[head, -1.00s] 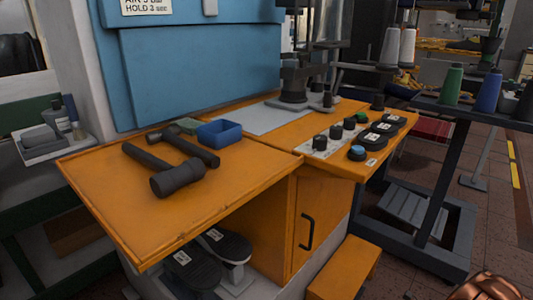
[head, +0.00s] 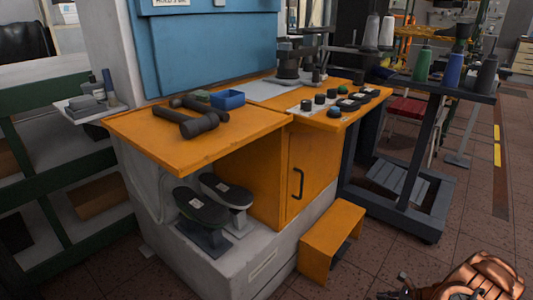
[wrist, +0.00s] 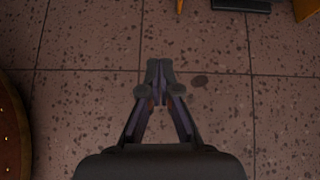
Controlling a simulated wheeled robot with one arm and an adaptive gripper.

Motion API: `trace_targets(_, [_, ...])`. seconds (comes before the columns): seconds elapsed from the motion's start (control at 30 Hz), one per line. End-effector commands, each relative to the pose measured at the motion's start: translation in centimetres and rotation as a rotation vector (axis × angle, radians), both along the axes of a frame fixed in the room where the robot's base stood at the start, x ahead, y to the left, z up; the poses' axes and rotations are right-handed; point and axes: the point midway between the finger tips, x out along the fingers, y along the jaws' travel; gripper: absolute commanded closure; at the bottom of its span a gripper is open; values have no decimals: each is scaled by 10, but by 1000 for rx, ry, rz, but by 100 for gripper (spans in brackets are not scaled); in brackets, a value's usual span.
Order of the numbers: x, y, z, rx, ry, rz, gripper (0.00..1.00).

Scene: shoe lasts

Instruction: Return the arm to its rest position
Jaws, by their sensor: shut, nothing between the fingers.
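My gripper (wrist: 160,78) shows in the wrist view, its fingers brought together at the tips with nothing between them. It points down over bare brown speckled floor tiles and touches nothing that I can see. In the head view, the copper-coloured part of my arm (head: 485,280) shows at the bottom right corner, over the floor and apart from the orange bench (head: 180,155). Two dark shoe lasts (head: 203,207) (head: 226,188) sit sole up on grey stands under the bench top.
Two dark mallets (head: 195,122) and a blue bin (head: 229,98) lie on the bench. An orange step (head: 330,235) stands before the bench. A dark thread stand (head: 425,165) is at the right. The floor (head: 390,265) between step and arm looks mostly clear.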

Motion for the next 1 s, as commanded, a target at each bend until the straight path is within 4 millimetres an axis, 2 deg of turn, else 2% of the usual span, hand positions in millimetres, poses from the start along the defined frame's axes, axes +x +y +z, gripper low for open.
trace_targets(0.03, [3,4,11,-1,-7,14,100])
trace_targets(0.27, [14,29,54,-8,-42,98,100])
trace_targets(0.37, [21,43,81,-16,-63,145,100])
trace_targets(0.47, [27,62,115,-25,-91,211,100])
trace_targets(0.67, [32,112,203,-54,-159,386,100])
trace_targets(1.0, [10,190,337,-124,-261,689,100])
